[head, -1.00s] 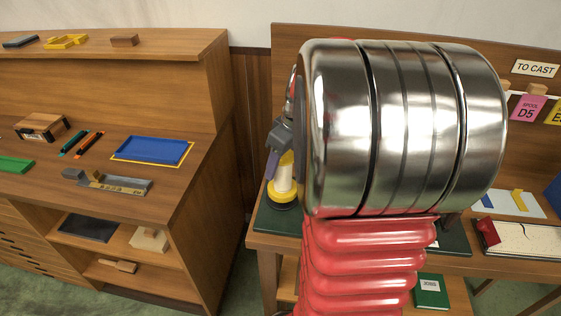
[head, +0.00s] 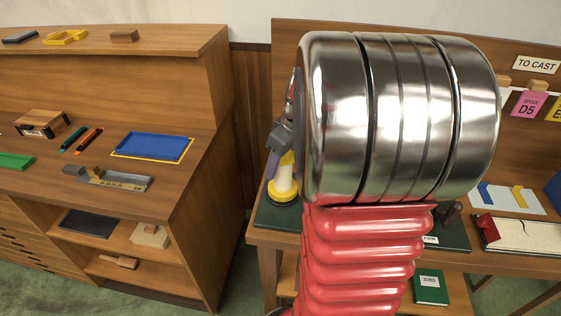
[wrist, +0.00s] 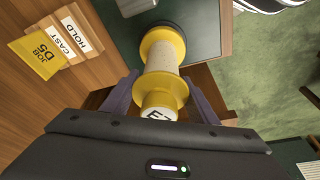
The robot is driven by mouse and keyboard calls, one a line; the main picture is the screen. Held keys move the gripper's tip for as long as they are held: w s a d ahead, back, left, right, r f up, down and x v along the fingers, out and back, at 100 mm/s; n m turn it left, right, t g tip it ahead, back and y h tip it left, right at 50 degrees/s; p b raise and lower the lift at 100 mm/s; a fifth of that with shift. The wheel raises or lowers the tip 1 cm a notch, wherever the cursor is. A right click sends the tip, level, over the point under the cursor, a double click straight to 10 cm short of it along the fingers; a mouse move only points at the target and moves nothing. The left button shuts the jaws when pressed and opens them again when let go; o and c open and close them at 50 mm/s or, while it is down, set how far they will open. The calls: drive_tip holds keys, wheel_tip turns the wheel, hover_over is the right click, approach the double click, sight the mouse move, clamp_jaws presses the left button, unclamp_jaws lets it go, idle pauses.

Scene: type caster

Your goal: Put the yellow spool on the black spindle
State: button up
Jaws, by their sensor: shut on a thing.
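The yellow spool (head: 284,180) has yellow flanges and a pale wound core. It stands about upright at the left end of the dark green mat, just left of my large metal arm link. In the wrist view the spool (wrist: 162,58) sits between the two purple-grey fingers of my gripper (wrist: 160,98), which is shut on its near end, where a white label shows. The head view shows part of my gripper (head: 277,150) at the spool's top. A dark round base seems to lie under the lower flange; the black spindle itself cannot be made out, perhaps hidden by the spool.
The green mat (head: 262,216) lies on a wooden bench. My arm hides much of the bench. At left a separate wooden counter holds a blue tray (head: 152,148), with a floor gap between.

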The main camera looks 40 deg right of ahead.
drive_tip(key=shift+f, duration=0.25)
drive_tip(key=o, duration=1.3)
drive_tip(key=shift+c, duration=0.2)
drive_tip(key=shift+r, duration=3)
